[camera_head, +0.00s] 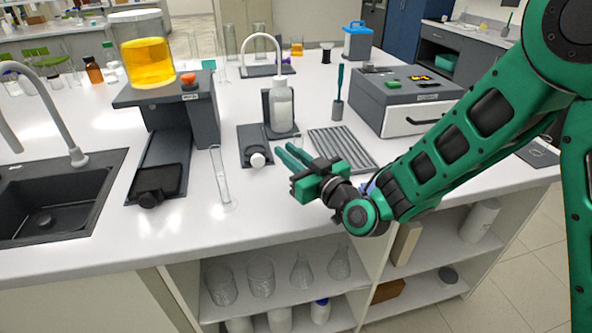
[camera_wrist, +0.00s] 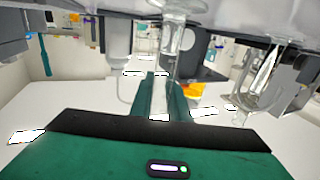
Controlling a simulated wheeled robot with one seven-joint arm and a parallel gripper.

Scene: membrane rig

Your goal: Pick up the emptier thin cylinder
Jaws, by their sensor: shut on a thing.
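My gripper (camera_head: 283,152) reaches in from the right over the bench, its green fingers pointing to the far left. The wrist view is upside down; there the fingers (camera_wrist: 165,100) are shut on a clear thin glass cylinder (camera_wrist: 172,55), with its foot at the picture's top. I cannot make out this cylinder in the head view, nor whether its foot touches the bench. Another clear thin cylinder (camera_head: 221,180) stands upright on the bench left of the gripper. A clear glass vessel at right in the wrist view (camera_wrist: 262,78) looks like it. Liquid levels are unclear.
A white wash bottle (camera_head: 281,106) stands beyond the gripper, near a dark plate with a white knob (camera_head: 257,157). A ridged grey rack (camera_head: 343,147) lies to the right. A dark stand (camera_head: 165,178) and a sink (camera_head: 52,205) are left. The front bench strip is clear.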

